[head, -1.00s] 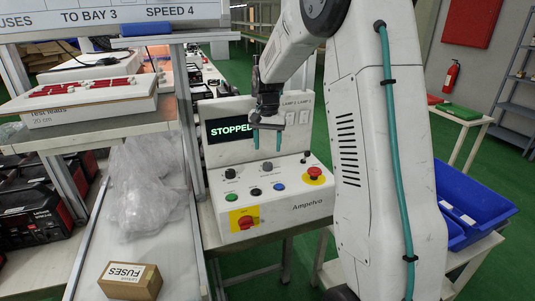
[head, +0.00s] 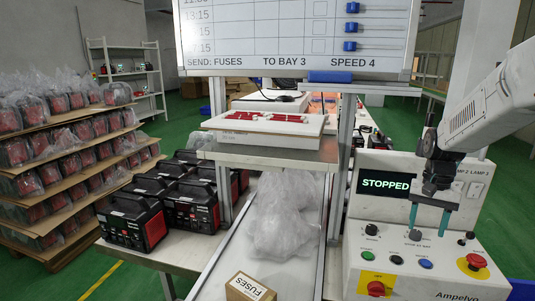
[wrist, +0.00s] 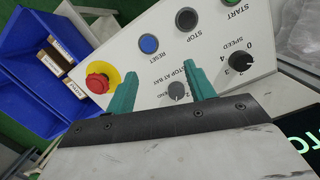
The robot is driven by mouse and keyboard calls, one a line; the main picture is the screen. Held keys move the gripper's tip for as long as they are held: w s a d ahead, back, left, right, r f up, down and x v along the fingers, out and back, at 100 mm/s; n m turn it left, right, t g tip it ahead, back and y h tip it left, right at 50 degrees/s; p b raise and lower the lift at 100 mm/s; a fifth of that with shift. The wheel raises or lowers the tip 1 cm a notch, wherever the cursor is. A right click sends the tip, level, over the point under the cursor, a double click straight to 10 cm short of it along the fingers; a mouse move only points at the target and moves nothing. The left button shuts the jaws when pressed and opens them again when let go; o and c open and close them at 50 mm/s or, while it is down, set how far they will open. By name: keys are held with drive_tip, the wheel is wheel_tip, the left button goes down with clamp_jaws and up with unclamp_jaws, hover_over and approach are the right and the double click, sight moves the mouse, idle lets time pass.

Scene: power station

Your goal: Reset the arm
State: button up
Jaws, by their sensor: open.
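My gripper (head: 428,224) is open and empty, its two teal fingers pointing down in front of the white control panel (head: 452,262). In the wrist view its fingertips (wrist: 162,80) are spread, with the panel beyond them. The panel's screen (head: 385,184) reads STOPPED. The wrist view shows a blue RESET button (wrist: 148,44), a dark STOP button (wrist: 187,19), a green START button (wrist: 230,2), a SPEED knob (wrist: 240,61) and a STOP AT BAY knob (wrist: 177,90). A red emergency button on yellow (wrist: 101,77) is at the left.
A whiteboard (head: 295,38) hangs above. Stacked red-and-black units (head: 150,210) stand left. Blue bins (wrist: 40,65) show in the wrist view.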

drive_tip(key=s+a+r+n+t, duration=0.1)
drive_tip(key=s+a+r+n, duration=0.1)
drive_tip(key=s+a, duration=0.3)
drive_tip(key=s+a+r+n+t, duration=0.1)
drive_tip(key=s+a+r, duration=0.3)
drive_tip(key=s, duration=1)
drive_tip(key=s+a+r+n, duration=0.2)
drive_tip(key=s+a+n, duration=0.2)
drive_tip(key=s+a, duration=0.3)
drive_tip(key=s, duration=0.2)
drive_tip(key=shift+s+r+t, duration=0.35)
drive_tip(key=shift+r+t, duration=0.05)
